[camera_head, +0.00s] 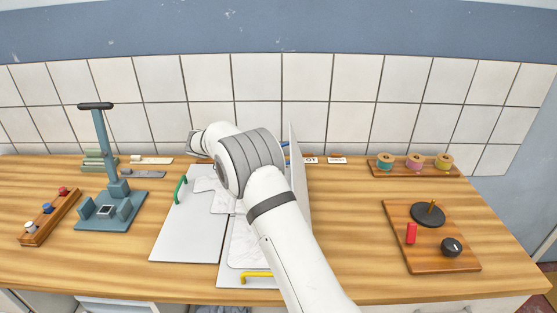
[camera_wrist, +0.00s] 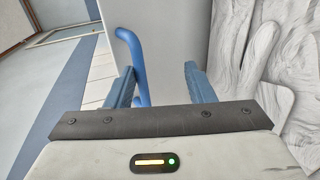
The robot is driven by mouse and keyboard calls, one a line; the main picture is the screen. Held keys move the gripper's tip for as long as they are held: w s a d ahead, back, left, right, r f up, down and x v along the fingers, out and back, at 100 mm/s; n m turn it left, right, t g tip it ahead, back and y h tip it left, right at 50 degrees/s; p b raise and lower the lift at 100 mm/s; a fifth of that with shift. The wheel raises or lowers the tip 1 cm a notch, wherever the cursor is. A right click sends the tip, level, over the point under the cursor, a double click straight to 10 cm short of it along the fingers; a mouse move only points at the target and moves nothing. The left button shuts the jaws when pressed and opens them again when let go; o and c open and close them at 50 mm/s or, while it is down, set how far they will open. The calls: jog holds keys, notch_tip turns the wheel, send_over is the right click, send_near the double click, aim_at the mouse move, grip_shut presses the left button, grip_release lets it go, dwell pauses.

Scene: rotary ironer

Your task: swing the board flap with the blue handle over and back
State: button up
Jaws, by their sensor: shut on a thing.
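The board flap (camera_head: 299,190) is a white panel standing nearly upright, seen almost edge-on at the right of the flat white boards in the head view. A little of its blue handle (camera_head: 285,145) shows beside my arm. In the wrist view, the curved blue handle (camera_wrist: 135,60) rises in front of the pale flap (camera_wrist: 175,40). My gripper (camera_wrist: 160,86) is shut on the blue handle, which lies close to the left finger. The exact contact is partly hidden. In the head view my arm hides the gripper.
A green-handled white board (camera_head: 185,235) and a yellow handle (camera_head: 257,275) lie left and in front. Wrinkled pale cloth (camera_wrist: 270,75) lies close by. A teal press (camera_head: 108,205) stands left. A knob board (camera_head: 430,250) and spool rack (camera_head: 415,171) stand right.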

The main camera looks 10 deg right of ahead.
jog(key=shift+a+f, duration=0.1)
jog(key=shift+f, duration=0.2)
jog(key=p+v, duration=0.1)
jog(key=v, duration=0.6)
jog(key=shift+a+r, duration=0.3)
jog(key=shift+r, duration=0.05)
jog(key=shift+r, duration=0.1)
